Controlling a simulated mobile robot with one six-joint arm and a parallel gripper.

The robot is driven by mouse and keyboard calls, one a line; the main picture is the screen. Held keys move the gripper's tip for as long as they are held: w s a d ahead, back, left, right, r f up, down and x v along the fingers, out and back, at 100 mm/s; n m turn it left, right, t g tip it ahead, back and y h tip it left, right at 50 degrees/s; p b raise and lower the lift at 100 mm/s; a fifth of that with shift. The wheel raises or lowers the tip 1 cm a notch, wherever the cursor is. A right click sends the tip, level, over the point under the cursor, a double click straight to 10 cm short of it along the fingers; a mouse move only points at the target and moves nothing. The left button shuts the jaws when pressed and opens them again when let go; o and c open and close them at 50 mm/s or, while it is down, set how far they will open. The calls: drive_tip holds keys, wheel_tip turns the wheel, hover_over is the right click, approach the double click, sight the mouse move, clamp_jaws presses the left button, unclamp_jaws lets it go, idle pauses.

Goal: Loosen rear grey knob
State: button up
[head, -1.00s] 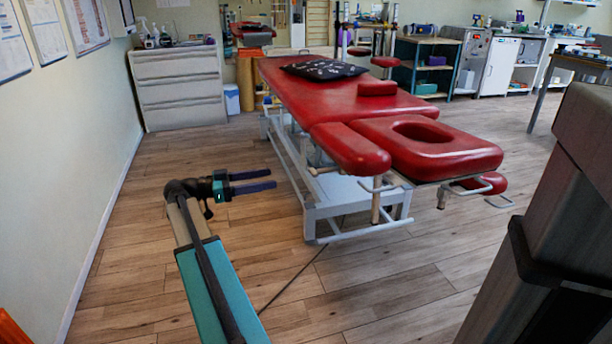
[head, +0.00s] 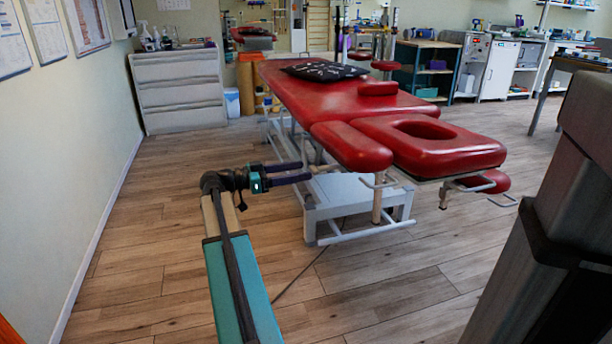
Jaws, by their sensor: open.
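The red treatment table (head: 345,88) stands in the middle of the head view on a pale grey frame (head: 310,215). Small light-grey fittings show under its near headrest parts, including one under the red armrest pad (head: 351,146). I cannot tell which of them is the rear grey knob. My gripper (head: 306,171) is open and empty, its two dark fingers pointing right. In the picture, its fingertips lie beside the fitting at the left end of that pad. Whether they touch it is not clear.
A grey drawer cabinet (head: 180,88) stands against the left wall. A black patterned cushion (head: 325,70) lies on the table. A cable (head: 300,275) runs over the wooden floor. The floor left of the table is clear.

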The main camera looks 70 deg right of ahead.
sight(311, 169)
drive_tip(key=shift+b+x, duration=0.4)
drive_tip(key=shift+x, duration=1.25)
